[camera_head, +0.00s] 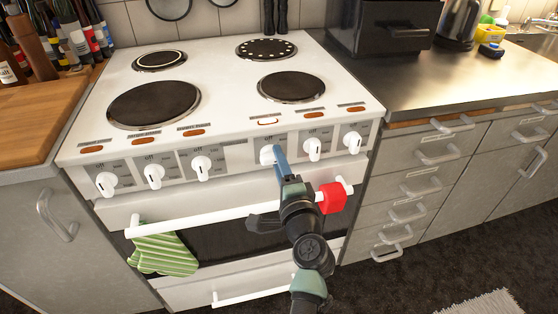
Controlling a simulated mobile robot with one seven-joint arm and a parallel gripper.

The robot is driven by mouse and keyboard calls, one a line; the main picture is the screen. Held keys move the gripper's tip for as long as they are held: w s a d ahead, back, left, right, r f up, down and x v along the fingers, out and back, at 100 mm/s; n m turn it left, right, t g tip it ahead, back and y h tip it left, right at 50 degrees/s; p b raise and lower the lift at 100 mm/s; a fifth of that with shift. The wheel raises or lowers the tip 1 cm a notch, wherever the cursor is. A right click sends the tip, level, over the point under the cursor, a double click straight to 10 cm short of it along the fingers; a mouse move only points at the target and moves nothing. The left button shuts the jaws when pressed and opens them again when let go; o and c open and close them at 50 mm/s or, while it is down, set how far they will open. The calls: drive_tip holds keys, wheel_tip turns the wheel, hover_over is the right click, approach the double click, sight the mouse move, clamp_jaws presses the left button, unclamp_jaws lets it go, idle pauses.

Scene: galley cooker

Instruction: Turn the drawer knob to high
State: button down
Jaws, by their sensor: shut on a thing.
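A row of white knobs runs along the front panel of the white cooker (225,118). My gripper (276,153) reaches up from below, and its blue-grey fingertips are shut on a white knob (266,156), the fourth from the left. The fingers partly hide that knob and its dial marks. The labels above the knobs are too small to read, so I cannot tell which one is marked for the drawer. The label above the held knob is pale with an orange outline; the others look solid orange-brown. The warming drawer front (232,290) is closed at the bottom.
A white oven handle (205,218) crosses below the knobs, with a green striped mitt (163,252) hanging at its left. A red block (332,198) sits near its right end, close beside my arm. Other knobs (313,149) stand near my gripper. The hob plates are bare.

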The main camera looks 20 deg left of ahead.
idle(0.3)
drive_tip(key=c, duration=0.7)
unclamp_jaws()
drive_tip(key=p+v, duration=0.1)
drive_tip(key=v, duration=1.2)
drive_tip(key=shift+r, duration=0.1)
